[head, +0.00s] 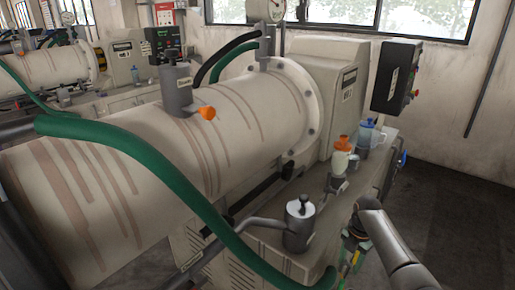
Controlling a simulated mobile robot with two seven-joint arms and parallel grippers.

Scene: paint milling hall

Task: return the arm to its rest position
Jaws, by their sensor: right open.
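My right arm (387,238) reaches in from the bottom right. Its grey links bend down at the wrist beside the mill's base. My right gripper (350,265) points downward at the lower right, open. It is small and partly hidden by the wrist, and I see nothing held in it. A green hose (165,170) runs from the upper left down close to the gripper's left side; I cannot tell whether they touch. My left gripper is not in view.
A large cream mill drum (235,130) fills the middle. A grey lidded pot (299,228), an orange-capped bottle (341,157) and a blue-lidded jug (366,135) stand near my arm. A dark control box (396,78) is above. Floor (455,215) on the right is clear.

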